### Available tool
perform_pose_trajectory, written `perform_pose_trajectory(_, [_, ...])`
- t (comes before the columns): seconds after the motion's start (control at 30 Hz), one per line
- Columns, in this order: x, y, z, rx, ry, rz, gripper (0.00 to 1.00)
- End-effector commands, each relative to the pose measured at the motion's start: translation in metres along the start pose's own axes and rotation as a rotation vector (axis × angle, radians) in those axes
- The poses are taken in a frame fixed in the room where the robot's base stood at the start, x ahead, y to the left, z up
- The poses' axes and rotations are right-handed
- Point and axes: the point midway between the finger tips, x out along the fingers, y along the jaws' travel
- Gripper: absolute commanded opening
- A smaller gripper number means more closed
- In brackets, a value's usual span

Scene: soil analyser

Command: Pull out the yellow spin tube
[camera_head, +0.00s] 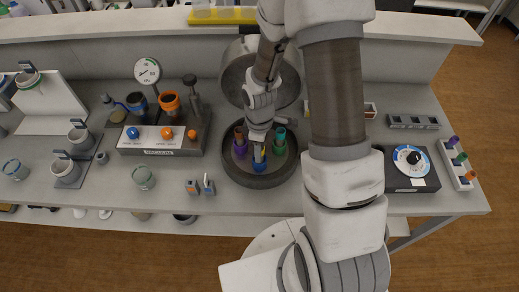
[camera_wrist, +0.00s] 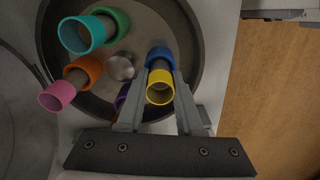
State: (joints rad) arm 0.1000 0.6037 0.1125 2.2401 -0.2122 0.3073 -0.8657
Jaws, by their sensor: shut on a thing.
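The yellow spin tube (camera_wrist: 160,92) stands in a blue holder (camera_wrist: 160,57) inside the round dark centrifuge bowl (camera_head: 232,172). In the wrist view my gripper (camera_wrist: 162,84) has one finger on each side of the yellow tube and is shut on it. In the head view the yellow tube (camera_head: 258,155) shows just below my gripper, over the blue holder at the bowl's front. Whether the tube's lower end sits fully in the holder is hidden.
Other tubes stand in the bowl: a teal one (camera_wrist: 82,36) in a green holder and a pink one (camera_wrist: 57,96) in an orange holder. A purple holder is partly hidden by my finger. The raised lid (camera_head: 234,66) is behind. A dial box (camera_head: 408,168) and tube rack (camera_head: 459,163) stand right.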

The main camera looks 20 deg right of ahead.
Motion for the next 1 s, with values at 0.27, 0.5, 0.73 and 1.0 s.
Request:
perform_pose_trajectory(0.27, [0.0, 0.0, 0.0, 0.0, 0.0, 0.0, 0.0])
perform_pose_trajectory(0.5, [-0.002, 0.0, 0.0, 0.0, 0.0, 0.0, 0.0])
perform_pose_trajectory(0.73, [-0.007, 0.0, 0.0, 0.0, 0.0, 0.0, 0.0])
perform_pose_trajectory(1.0, [-0.012, 0.0, 0.0, -0.001, 0.0, 0.0, 0.0])
